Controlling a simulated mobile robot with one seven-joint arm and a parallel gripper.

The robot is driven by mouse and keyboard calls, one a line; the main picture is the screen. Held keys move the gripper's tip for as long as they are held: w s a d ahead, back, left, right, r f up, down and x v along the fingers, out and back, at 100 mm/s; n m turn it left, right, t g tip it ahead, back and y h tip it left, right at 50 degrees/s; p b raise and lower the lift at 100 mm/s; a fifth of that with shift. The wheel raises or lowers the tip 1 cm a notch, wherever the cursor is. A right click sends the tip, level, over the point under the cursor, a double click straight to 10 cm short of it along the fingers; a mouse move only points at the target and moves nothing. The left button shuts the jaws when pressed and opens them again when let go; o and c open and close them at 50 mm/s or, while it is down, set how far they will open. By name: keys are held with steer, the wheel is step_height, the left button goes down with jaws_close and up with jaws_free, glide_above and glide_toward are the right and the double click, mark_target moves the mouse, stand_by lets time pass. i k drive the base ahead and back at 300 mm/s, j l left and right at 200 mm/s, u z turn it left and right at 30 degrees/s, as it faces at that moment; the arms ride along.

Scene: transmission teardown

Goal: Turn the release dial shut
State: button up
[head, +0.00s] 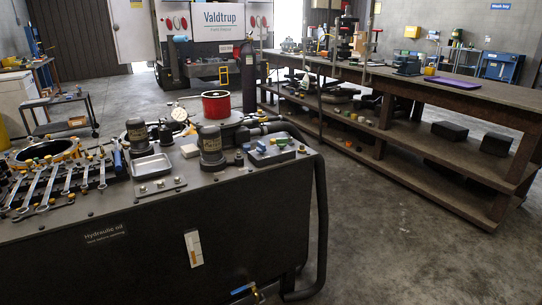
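My gripper is not in this view. I see a dark hydraulic oil tank (140,255) in the front left, with fittings on its top. I cannot clearly tell which fitting is the release dial. A metal block (259,159) with small green and blue parts and knobs sits at the top's right end. A white round gauge (179,114) stands farther back, left of a red cylinder (216,105). A brass or yellow valve with a blue handle (244,289) is low on the tank's front. Its setting is too small to read.
Several wrenches (66,180) and a metal tray (151,166) lie on the tank top, beside two dark motor-like cylinders (211,146). A thick black hose (321,225) bends down the right side. A long workbench (450,95) stands at the right; the floor (400,235) between is clear.

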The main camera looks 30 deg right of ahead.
mark_target(280, 142)
steer(key=i+l, duration=0.1)
steer(key=l, duration=0.35)
steer(key=i+l, duration=0.1)
steer(key=l, duration=0.35)
steer(key=i+l, duration=0.15)
steer(key=l, duration=0.3)
steer(key=i+l, duration=0.1)
steer(key=l, duration=0.35)
steer(key=i+l, duration=0.1)
steer(key=l, duration=0.35)
steer(key=i+l, duration=0.1)
steer(key=l, duration=0.3)
steer(key=i+l, duration=0.15)
steer(key=l, duration=0.3)
steer(key=i+l, duration=0.1)
steer(key=l, duration=0.35)
steer(key=i+l, duration=0.1)
steer(key=i, duration=0.4)
steer(key=j+u, duration=0.05)
